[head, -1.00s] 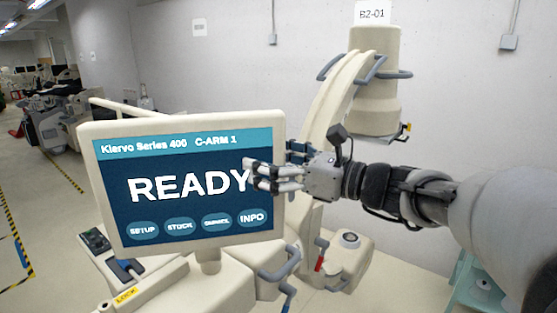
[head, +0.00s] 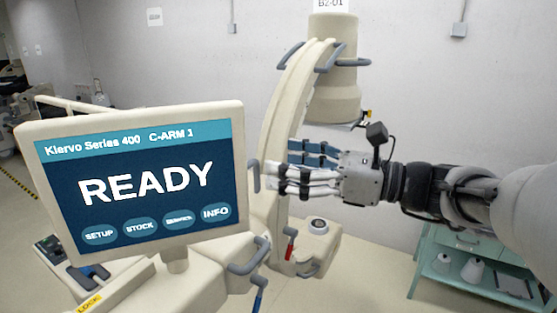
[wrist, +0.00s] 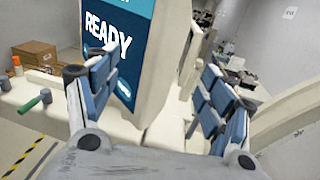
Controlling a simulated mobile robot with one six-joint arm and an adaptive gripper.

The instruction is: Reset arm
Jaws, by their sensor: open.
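My gripper (head: 290,166) is open and empty in the head view. It points left, just right of the C-arm machine's screen (head: 140,185), in front of the curved cream C-arm (head: 285,105). The screen reads READY, with SETUP, STOCK and INFO buttons and one too small to read. In the wrist view, the blue-padded fingers of my gripper (wrist: 155,92) are spread apart. The screen (wrist: 108,42) shows between and beyond them, seen at a slant. I cannot tell the exact gap between fingers and screen.
A green cart (head: 470,262) with white containers on its lower shelf stands at the right by the wall. The machine's grey handle (head: 248,255) is below the screen. In the wrist view, a cardboard box (wrist: 35,53) and a green-handled tool (wrist: 35,103) are at the left.

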